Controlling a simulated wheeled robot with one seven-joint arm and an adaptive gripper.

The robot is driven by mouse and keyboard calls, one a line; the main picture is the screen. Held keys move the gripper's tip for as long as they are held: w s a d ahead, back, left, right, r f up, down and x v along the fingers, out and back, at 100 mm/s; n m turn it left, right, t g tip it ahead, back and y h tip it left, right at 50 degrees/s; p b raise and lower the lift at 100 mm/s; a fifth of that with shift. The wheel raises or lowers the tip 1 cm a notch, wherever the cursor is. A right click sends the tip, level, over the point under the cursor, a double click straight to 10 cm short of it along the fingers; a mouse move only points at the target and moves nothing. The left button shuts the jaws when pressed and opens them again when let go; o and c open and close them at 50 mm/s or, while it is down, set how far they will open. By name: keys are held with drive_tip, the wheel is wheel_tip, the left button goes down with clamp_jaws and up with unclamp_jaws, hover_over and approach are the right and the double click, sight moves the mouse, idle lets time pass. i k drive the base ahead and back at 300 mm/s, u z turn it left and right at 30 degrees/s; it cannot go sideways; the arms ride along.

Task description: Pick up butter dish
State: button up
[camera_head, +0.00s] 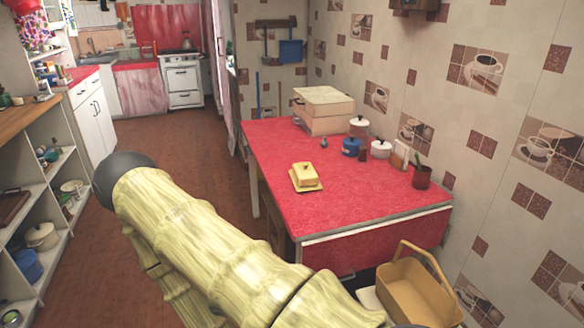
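The yellow butter dish (305,174) sits on the red table (340,205) in the head view, near its left edge and about midway along it. It has a block-shaped lid on a flat base plate and looks upright and closed. My arm, with a yellow-green bamboo-like surface, crosses the lower middle of the picture in front of the table. Its links are well apart from the butter dish in the picture. My gripper is not visible in this view.
Behind the dish stand stacked boxes (323,108), a blue pot (350,147), a white pot (381,149) and a red plant pot (421,177). A yellow basket (416,292) is at lower right. Open shelves line the left. Table around the dish is clear.

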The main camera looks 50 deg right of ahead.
sight(304, 177)
drive_tip(key=k, duration=0.6)
drive_tip(key=z, duration=1.15)
drive_tip(key=i, duration=0.3)
drive_tip(key=z, duration=0.1)
